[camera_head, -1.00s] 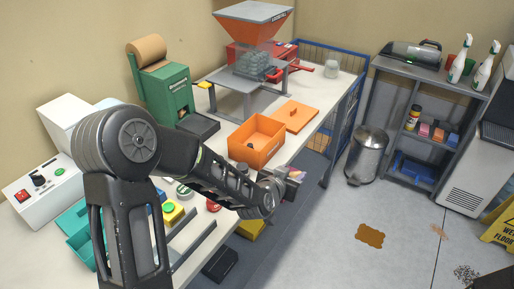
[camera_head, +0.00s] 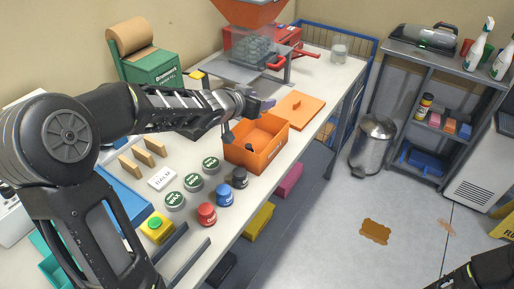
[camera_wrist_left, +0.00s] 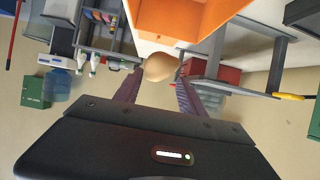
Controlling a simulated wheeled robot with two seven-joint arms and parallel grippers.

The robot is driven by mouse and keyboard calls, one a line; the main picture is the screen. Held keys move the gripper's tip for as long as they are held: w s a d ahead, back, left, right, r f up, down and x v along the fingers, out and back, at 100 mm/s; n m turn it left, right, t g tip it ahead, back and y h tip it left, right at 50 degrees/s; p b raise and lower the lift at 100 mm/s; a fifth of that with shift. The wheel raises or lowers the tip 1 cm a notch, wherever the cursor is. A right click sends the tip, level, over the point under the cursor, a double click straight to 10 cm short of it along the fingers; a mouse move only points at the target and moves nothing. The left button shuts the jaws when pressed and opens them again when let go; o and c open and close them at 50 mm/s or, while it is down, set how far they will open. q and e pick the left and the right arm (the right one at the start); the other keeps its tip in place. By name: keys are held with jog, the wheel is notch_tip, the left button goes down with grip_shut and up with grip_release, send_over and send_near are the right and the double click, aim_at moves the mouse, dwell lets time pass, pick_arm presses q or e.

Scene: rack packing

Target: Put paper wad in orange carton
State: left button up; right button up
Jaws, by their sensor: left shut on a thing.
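The paper wad (camera_wrist_left: 160,67) is a tan, rounded lump between the fingertips of my left gripper (camera_wrist_left: 158,82), which is shut on it. In the head view, my left gripper (camera_head: 266,106) is above the back edge of the open orange carton (camera_head: 250,158); the wad cannot be made out there. The carton stands on the workbench, and its orange wall (camera_wrist_left: 180,18) also shows at the top of the left wrist view. Part of my right arm shows at the bottom right of the head view, without clear fingers.
An orange lid (camera_head: 300,109) lies on the bench behind the carton. Tins, a red jar (camera_head: 206,214), a blue jar (camera_head: 224,195) and a dark jar (camera_head: 240,178) stand in front of it. A machine with an orange hopper (camera_head: 252,10) stands behind.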

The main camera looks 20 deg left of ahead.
pick_arm(q)
notch_tip(320, 180, down, 6)
jog(key=b, duration=0.4)
jog(key=shift+f, duration=0.2)
jog(key=shift+f+b, duration=0.75)
jog(key=shift+f, duration=1.1)
jog(key=shift+f+b, duration=0.5)
jog(key=shift+f, duration=0.15)
jog(key=o, duration=1.3)
